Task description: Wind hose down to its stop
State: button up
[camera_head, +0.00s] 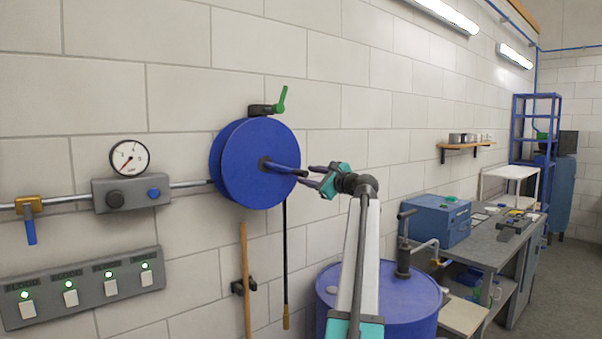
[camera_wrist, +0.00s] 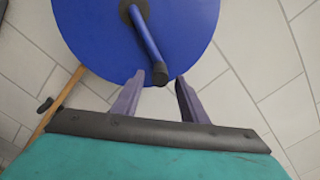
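The blue hose reel (camera_head: 240,165) is mounted on the wall, and it fills the top of the wrist view (camera_wrist: 90,40). A dark blue crank handle (camera_head: 284,168) sticks out from its hub; in the wrist view the handle (camera_wrist: 147,38) points down towards my gripper. The dark hose (camera_head: 285,250) hangs straight below the reel and ends in a brass nozzle (camera_head: 286,322). My gripper (camera_head: 311,174) is open at the handle's free end. In the wrist view the handle's tip lies between the fingertips (camera_wrist: 160,78), with a gap on each side.
A green lever (camera_head: 281,99) sits on a dark bracket above the reel. A wooden pole (camera_head: 246,280) stands left of the hose. A blue drum (camera_head: 405,305) with a pump stands below my arm. A workbench (camera_head: 490,250) with a blue toolbox (camera_head: 437,218) is at right.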

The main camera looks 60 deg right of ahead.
aim_at(301, 174)
jog(key=shift+p+x, duration=0.5)
jog(key=shift+x, duration=2.1)
grip_shut()
